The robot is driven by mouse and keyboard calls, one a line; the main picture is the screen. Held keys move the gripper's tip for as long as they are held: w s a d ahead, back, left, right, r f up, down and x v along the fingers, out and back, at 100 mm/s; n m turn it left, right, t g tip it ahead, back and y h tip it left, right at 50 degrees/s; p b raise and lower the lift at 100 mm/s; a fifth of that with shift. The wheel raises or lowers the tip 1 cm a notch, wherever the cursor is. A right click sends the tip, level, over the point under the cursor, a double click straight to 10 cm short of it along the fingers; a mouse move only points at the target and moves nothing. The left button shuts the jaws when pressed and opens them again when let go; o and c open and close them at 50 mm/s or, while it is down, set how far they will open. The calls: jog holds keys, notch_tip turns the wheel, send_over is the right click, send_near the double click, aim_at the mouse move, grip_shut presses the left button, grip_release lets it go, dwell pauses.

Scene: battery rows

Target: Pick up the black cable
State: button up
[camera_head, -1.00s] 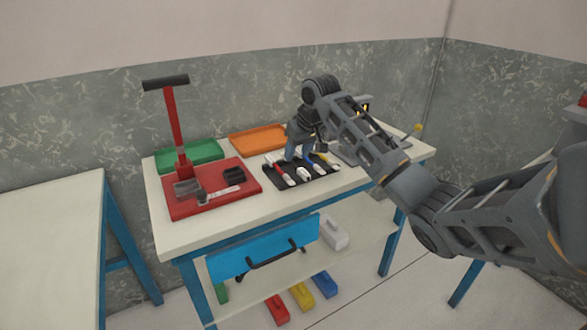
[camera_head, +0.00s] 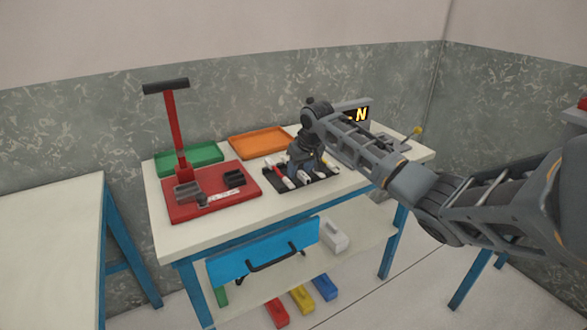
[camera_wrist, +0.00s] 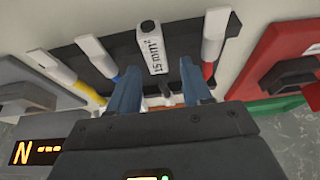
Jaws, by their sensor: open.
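The black cable (camera_wrist: 165,89) lies in the middle of a black tray (camera_wrist: 125,60). Its white end piece (camera_wrist: 151,46) carries printed text that reads about "15 mm²". My gripper (camera_wrist: 160,85) is open, with its two blue-grey fingers on either side of the dark cable part. I cannot tell whether they touch it. In the head view my gripper (camera_head: 303,172) is low over the tray (camera_head: 327,179) and hides much of the middle of it, including the black cable.
A red cable (camera_wrist: 208,70) lies right of the fingers; blue (camera_wrist: 116,77) and yellow (camera_wrist: 88,90) cables lie left. A red board (camera_head: 215,211) with a press stands left. Green (camera_head: 205,160) and orange (camera_head: 262,142) trays are behind. A lit display (camera_head: 361,115) stands back right.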

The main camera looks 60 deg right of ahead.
jog(key=shift+c, duration=0.3)
grip_shut()
jog(key=shift+r, duration=0.15)
